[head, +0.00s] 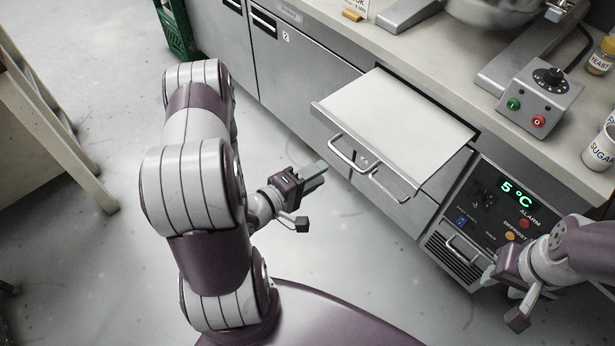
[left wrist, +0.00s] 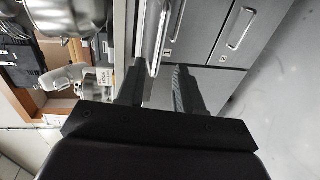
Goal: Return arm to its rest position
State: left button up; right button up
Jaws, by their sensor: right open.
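My left gripper (head: 312,197) is open and empty over the floor, just left of the pulled-out drawer (head: 400,112). Its two dark fingers are spread apart in the left wrist view (left wrist: 158,88), with a metal bar handle in line beyond the gap; I see no grip on it. In the head view the drawer's bar handle (head: 370,168) is to the right of the fingers and seems apart from them. My right gripper (head: 503,298) is open and empty at the lower right, in front of the control panel.
The steel counter (head: 440,55) carries a mixer (head: 495,12), a switch box (head: 540,95) and jars. A control panel reading 5 °C (head: 515,200) is below it. A green crate (head: 175,28) stands at the back, a wooden table (head: 45,130) at left. The floor between is clear.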

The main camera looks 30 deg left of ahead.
pick_arm(q)
jog(key=v, duration=0.3)
dwell(0.5)
